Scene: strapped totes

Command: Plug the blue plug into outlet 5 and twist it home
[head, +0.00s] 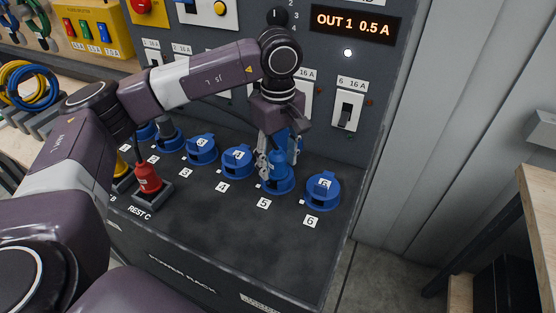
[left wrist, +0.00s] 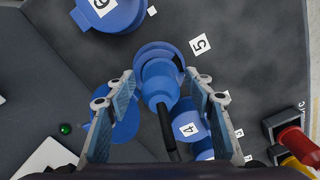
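The blue plug (head: 280,161) stands upright in the blue round socket of outlet 5 (head: 278,185); its exact seating and twist are hard to tell. In the left wrist view the plug (left wrist: 159,84) shows with its black cable toward me, over the ring of outlet 5 (left wrist: 155,52). My left gripper (head: 276,160) is around the plug from above. In the left wrist view its two fingers (left wrist: 161,88) are spread on either side of the plug, with a narrow gap showing at each side. My right gripper is not in view.
Capped outlet 4 (head: 237,161) and outlet 6 (head: 322,190) flank outlet 5. A red plug (head: 148,178) sits in rest C at left. Breaker switches (head: 347,112) and a lit display (head: 355,23) are on the upright panel behind. The front of the deck is clear.

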